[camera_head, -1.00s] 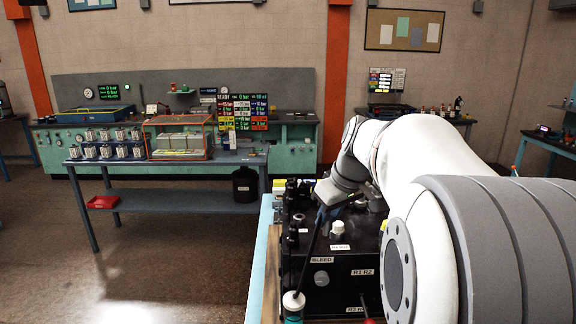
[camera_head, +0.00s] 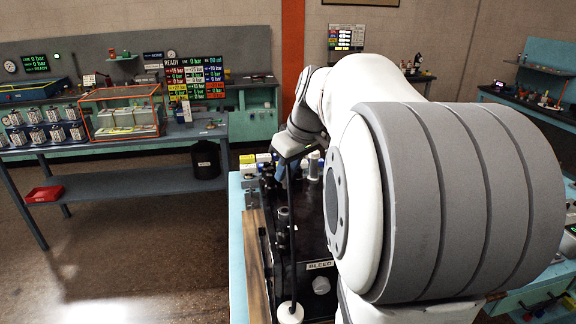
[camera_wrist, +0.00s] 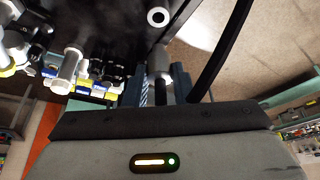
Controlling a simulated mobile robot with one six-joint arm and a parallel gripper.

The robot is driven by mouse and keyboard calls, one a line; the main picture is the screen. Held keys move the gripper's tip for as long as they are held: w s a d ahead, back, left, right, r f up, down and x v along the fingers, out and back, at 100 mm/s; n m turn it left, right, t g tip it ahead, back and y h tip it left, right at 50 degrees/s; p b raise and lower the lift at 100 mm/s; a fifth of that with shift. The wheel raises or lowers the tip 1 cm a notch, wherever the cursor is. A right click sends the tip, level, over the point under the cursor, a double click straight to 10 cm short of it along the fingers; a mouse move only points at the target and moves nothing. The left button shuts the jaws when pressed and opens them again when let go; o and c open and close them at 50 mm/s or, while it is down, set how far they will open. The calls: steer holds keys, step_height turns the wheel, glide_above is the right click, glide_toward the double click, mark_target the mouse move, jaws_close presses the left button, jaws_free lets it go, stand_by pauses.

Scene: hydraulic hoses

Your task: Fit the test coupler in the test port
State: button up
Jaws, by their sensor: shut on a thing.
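In the wrist view, my gripper (camera_wrist: 160,88) is shut on a silver cylindrical fitting, which looks like the test coupler (camera_wrist: 159,62). A black hose (camera_wrist: 222,55) curves past its right side. A pale ring with a dark centre (camera_wrist: 158,17) shows beyond the fitting, apart from it in the picture; I cannot tell whether it is the test port. In the head view, my gripper is mostly hidden behind my arm, with a bluish finger (camera_head: 279,172) showing over the black manifold block (camera_head: 312,240). A black hose (camera_head: 292,235) runs down to a white cap (camera_head: 290,312).
Several fittings with yellow, white and blue parts (camera_wrist: 65,65) stand left of my gripper in the wrist view. Open floor (camera_head: 130,245) lies left of the teal bench (camera_head: 237,265).

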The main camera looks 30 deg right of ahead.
mark_target(289, 183)
steer(key=shift+w+f+n+b, duration=0.1)
steer(key=shift+f+n+b, duration=0.15)
steer(key=shift+n+b, duration=0.25)
step_height(289, 183, down, 3)
steer(key=shift+a+r+b, duration=0.15)
steer(key=shift+b, duration=0.95)
steer(key=shift+f+b, duration=1.15)
steer(key=shift+f, duration=0.15)
steer(key=shift+f+b, duration=1.3)
steer(key=shift+b, duration=0.2)
steer(key=o, duration=1.1)
steer(key=shift+c, duration=0.2)
steer(key=shift+r, duration=0.1)
steer(key=v, duration=0.7)
steer(key=shift+d+r+b, duration=0.3)
steer(key=shift+r+b, duration=0.05)
steer(key=shift+r, duration=0.05)
steer(key=shift+f, duration=0.1)
